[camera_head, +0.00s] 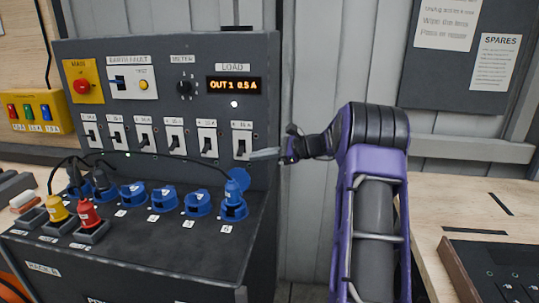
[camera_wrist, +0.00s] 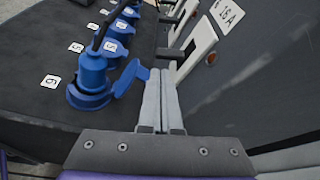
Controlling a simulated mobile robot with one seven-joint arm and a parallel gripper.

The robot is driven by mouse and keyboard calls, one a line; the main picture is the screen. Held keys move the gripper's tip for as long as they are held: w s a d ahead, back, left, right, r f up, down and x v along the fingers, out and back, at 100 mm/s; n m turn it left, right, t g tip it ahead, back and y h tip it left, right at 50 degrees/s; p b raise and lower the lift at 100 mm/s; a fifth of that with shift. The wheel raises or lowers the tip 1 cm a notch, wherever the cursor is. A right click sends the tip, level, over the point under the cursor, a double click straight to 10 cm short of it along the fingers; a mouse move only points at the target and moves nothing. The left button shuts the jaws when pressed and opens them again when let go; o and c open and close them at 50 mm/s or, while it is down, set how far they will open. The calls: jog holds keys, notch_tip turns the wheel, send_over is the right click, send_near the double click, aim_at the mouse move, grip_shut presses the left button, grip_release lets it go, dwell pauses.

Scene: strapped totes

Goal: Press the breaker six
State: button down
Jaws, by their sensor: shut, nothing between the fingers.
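Breaker six (camera_head: 241,141) is the rightmost white switch plate in the row on the dark panel, with a dark lever. In the wrist view its white plate (camera_wrist: 195,49) and a "16 A" label are close ahead, to the right of the fingertips. My gripper (camera_head: 254,155) is shut and empty, its fingers pointing left at the lower right of that plate. In the wrist view the shut fingertips (camera_wrist: 159,72) are close to the dark lever. I cannot tell whether they touch it or which way the lever is set.
Several other breakers (camera_head: 174,137) stand left of it. Blue sockets (camera_head: 196,204) line the sloped shelf below; socket six (camera_wrist: 90,92) has a plug with a raised lid close to my fingers. The display (camera_head: 235,86) reads "OUT 1 0.5 A". A wooden bench (camera_head: 470,196) is at the right.

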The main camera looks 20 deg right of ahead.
aim_at(242, 154)
jog(key=x, duration=0.3)
jog(key=shift+w+a+f, duration=0.1)
jog(key=shift+w+a, duration=0.1)
jog(key=shift+a, duration=0.1)
jog(key=shift+s+a+r+p, duration=0.15)
jog(key=shift+s+r+p, duration=0.1)
jog(key=shift+r+p, duration=0.6)
dwell(0.5)
jog(key=shift+f, duration=0.1)
jog(key=shift+r+p, duration=0.2)
jog(key=shift+p, duration=0.2)
jog(key=shift+r+p, duration=0.5)
jog(key=shift+r, duration=0.2)
jog(key=shift+w+r, duration=0.1)
jog(key=shift+r, duration=0.15)
jog(key=f+v, duration=0.1)
jog(key=v, duration=1.6)
jog(key=shift+d, duration=0.25)
jog(key=shift+f, duration=0.15)
